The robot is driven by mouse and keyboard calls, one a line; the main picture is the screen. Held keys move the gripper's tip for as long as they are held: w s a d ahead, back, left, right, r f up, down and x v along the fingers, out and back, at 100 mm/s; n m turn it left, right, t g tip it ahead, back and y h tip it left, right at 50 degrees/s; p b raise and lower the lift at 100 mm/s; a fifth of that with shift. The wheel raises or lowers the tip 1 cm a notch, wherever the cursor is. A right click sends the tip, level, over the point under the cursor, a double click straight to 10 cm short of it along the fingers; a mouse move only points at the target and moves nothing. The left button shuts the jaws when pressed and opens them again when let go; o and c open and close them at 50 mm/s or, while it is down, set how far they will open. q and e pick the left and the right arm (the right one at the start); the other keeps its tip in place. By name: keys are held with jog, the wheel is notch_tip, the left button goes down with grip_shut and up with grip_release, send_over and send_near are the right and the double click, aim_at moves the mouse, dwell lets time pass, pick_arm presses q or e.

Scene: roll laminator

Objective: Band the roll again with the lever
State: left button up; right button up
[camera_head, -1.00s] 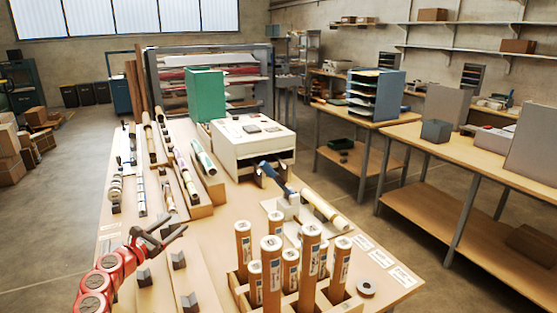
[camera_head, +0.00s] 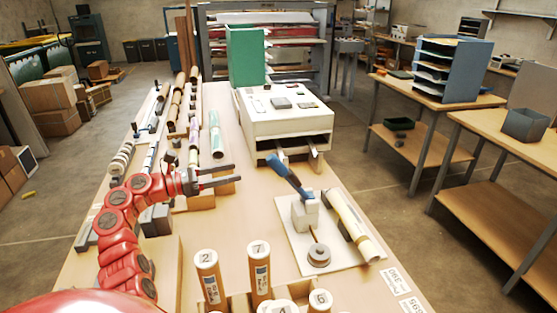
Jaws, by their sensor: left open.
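The lever (camera_head: 291,178) has a blue handle that slants up and to the left from a pale block (camera_head: 306,213) on a white board (camera_head: 336,258). A cream roll (camera_head: 352,222) lies at a slant on the board, just right of the block. A dark band shows near its middle, but I cannot tell whether it is a band or part of a holder. A round grey disc (camera_head: 319,254) sits at the board's front. My left gripper (camera_head: 232,176) is open and empty, left of the lever and apart from it, its fingers pointing right. My right gripper is out of view.
Numbered cardboard tubes (camera_head: 208,277) stand upright in a rack at the front. The white laminator-like box (camera_head: 285,118) stands behind the lever, with a green panel (camera_head: 246,56) beyond. Rolls on wooden racks (camera_head: 201,201) line the left. Bare tabletop lies between gripper and board.

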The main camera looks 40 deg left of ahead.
aim_at(276, 163)
pick_arm(q)
jog(key=p+x, duration=0.2)
jog(key=x, duration=1)
jog(key=shift+w+d, duration=0.2)
jog(key=shift+w, duration=0.1)
jog(key=shift+w+d, duration=0.25)
jog(key=shift+w, duration=0.3)
grip_shut()
